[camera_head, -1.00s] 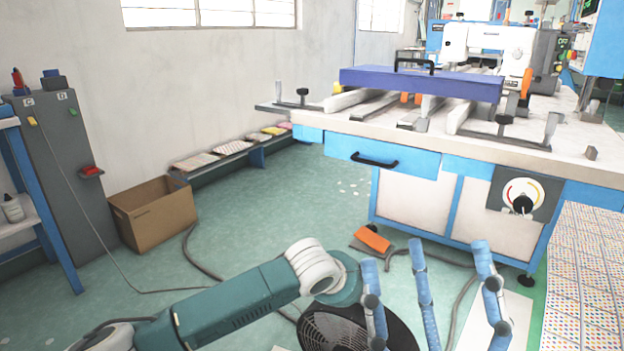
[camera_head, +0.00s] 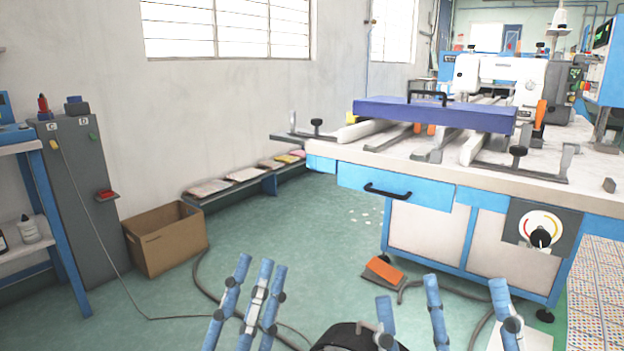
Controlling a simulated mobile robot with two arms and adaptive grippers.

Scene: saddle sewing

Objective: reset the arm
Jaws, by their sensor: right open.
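My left gripper (camera_head: 262,264) shows at the bottom, left of centre, with its blue fingers pointing up. The fingers sit fairly close side by side, with nothing visible held. I cannot tell whether it is open or shut. My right gripper (camera_head: 440,286) is at the bottom, right of centre. Its blue fingers are spread wide apart with nothing between them, so it is open. Both grippers appear in front of the sewing table. The arm links behind both grippers are mostly out of view.
The sewing table (camera_head: 590,196) stands at the right, with a purple-blue clamp plate (camera_head: 430,115) and a white sewing machine (camera_head: 500,75). An orange pedal (camera_head: 385,270) lies on the floor. A cardboard box (camera_head: 165,240) and grey cabinet (camera_head: 85,215) are left.

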